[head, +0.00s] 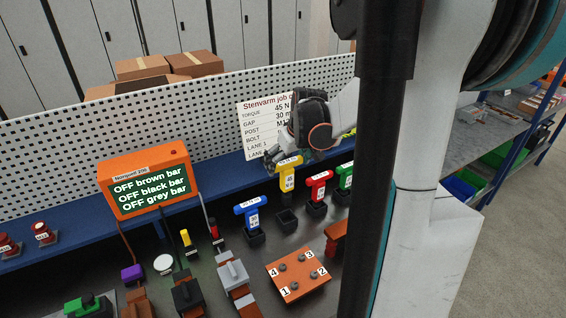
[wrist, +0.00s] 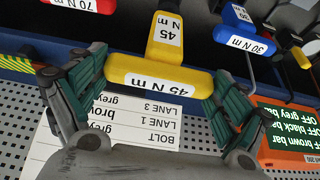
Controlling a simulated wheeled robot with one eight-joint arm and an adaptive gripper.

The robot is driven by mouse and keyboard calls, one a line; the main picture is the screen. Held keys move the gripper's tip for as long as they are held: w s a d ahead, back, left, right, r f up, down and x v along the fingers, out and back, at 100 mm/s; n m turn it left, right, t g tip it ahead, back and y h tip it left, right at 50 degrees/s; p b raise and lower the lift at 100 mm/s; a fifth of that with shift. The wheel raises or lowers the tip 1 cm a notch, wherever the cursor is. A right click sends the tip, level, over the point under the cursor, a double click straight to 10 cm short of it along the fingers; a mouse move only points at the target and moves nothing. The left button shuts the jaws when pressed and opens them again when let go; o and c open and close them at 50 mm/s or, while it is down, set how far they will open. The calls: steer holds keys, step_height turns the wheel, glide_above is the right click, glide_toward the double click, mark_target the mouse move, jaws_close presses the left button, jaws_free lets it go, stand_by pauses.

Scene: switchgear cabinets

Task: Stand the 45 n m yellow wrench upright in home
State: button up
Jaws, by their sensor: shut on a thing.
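The yellow 45 N m wrench (head: 288,178) has a T-shaped handle and hangs roughly upright under my gripper (head: 286,158). In the wrist view, its handle (wrist: 152,77) lies between the two fingers of my gripper (wrist: 148,88), which is shut on the handle's ends. Its shank (wrist: 166,38) points away from the camera. In the head view, an empty black socket (head: 286,221) stands in the row of holders, just below the wrench in the picture. The wrench's lower end seems clear of it. No label reading "home" is legible.
A blue wrench (head: 252,211) stands left of the empty socket; red (head: 318,187) and green (head: 345,174) wrenches stand right. An orange display box (head: 147,180) stands farther left. A job card (head: 262,122) hangs on the perforated board behind. An orange numbered plate (head: 298,276) lies in front.

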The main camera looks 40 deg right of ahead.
mark_target(287, 189)
steer(key=shift+f+b, duration=1.6)
steer(key=shift+f, duration=0.4)
steer(key=shift+f+b, duration=2.75)
steer(key=shift+f, duration=0.7)
stand_by(0.5)
steer(key=o, duration=1.2)
steer(key=shift+o, duration=0.2)
steer(key=shift+v, duration=3.8)
steer(key=shift+d, duration=0.1)
